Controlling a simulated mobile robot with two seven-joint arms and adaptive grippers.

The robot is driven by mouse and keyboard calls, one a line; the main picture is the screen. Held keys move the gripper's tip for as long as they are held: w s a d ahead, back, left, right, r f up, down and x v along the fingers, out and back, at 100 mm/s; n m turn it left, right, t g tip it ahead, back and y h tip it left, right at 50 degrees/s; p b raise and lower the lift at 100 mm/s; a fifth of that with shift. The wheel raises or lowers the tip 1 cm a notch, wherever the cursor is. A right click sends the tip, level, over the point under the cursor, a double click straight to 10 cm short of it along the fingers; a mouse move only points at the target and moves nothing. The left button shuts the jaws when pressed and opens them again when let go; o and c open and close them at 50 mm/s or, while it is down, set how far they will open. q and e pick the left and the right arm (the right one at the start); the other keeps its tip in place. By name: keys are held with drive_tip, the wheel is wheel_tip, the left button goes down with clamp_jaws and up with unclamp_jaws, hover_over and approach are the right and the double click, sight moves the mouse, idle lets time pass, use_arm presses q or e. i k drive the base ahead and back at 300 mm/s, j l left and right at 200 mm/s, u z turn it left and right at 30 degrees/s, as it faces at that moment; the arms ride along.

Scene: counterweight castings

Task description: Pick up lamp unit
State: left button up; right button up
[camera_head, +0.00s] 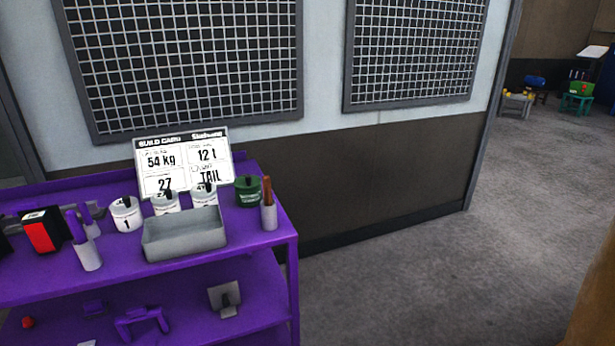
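I cannot tell for sure which thing is the lamp unit. A black box with a red front (41,232) stands at the left on the top shelf of a purple cart (265,250). On the lower shelf, a grey square plate with a dark knob-like part (224,299) stands toward the right, and a small red item (27,322) lies at the far left. Neither of my grippers is in view.
The cart's top holds a grey tray (185,235), several white numbered pots (126,214), a green pot (248,191), handled cylinders (269,215) and a build card (183,161). A purple bracket (141,322) lies below. Floor (430,260) right of the cart is clear.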

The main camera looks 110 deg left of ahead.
sight(46, 228)
drive_tip(key=k+u, duration=0.1)
drive_tip(key=u, duration=0.15)
drive_tip(key=k+u, duration=0.1)
drive_tip(key=u, duration=3.25)
drive_tip(key=l+u, duration=0.1)
drive_tip(key=u, duration=0.3)
drive_tip(key=l+u, duration=0.1)
drive_tip(key=u, duration=0.25)
drive_tip(key=k+u, duration=0.1)
drive_tip(key=u, duration=0.3)
drive_tip(key=l+u, duration=0.1)
drive_tip(key=u, duration=0.3)
drive_tip(key=i+j+u, duration=0.1)
drive_tip(key=u, duration=0.4)
drive_tip(key=i, duration=0.05)
